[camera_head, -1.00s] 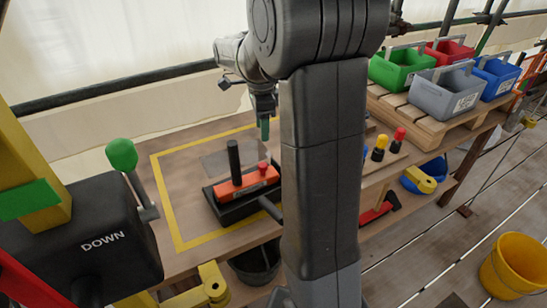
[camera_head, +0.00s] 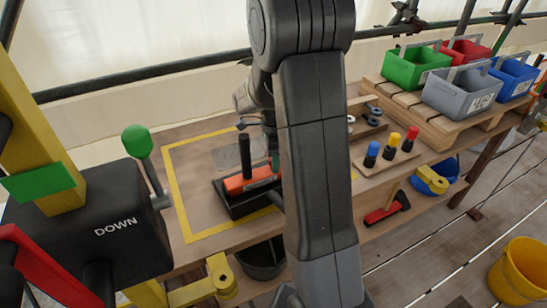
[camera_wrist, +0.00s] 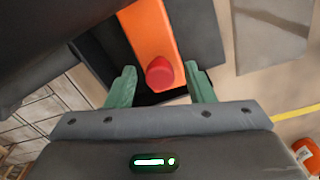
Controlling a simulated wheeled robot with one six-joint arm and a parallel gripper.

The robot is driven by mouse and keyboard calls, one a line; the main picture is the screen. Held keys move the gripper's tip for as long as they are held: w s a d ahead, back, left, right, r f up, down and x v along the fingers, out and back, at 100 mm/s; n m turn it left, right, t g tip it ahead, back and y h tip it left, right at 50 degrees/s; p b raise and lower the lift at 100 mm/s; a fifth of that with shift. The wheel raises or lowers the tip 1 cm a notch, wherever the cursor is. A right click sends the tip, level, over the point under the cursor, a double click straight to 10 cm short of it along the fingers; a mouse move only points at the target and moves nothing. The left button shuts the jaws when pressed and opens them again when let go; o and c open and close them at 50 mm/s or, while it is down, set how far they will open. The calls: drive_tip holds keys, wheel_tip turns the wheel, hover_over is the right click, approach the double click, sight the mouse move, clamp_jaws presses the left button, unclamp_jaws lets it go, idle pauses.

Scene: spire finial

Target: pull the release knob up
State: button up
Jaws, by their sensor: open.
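The release knob (camera_wrist: 160,73) is a small red knob on the orange block (camera_wrist: 158,28) in the wrist view. My gripper (camera_wrist: 161,70) is open, with one green finger on each side of the knob and a gap on both sides. I cannot tell how far the fingertips are above or beside the knob's base. In the head view the orange block (camera_head: 236,185) sits in a black holder (camera_head: 236,206) on the bench. My arm hides the knob and most of the gripper there.
A black box marked DOWN (camera_head: 115,228) with a green-knobbed lever (camera_head: 137,141) stands at left. Coloured pegs (camera_head: 391,145) and bins (camera_head: 463,92) are at right.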

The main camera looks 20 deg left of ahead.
clamp_jaws()
drive_tip(key=shift+r+p, duration=0.75)
drive_tip(key=shift+r, duration=0.4)
drive_tip(key=shift+f, duration=0.1)
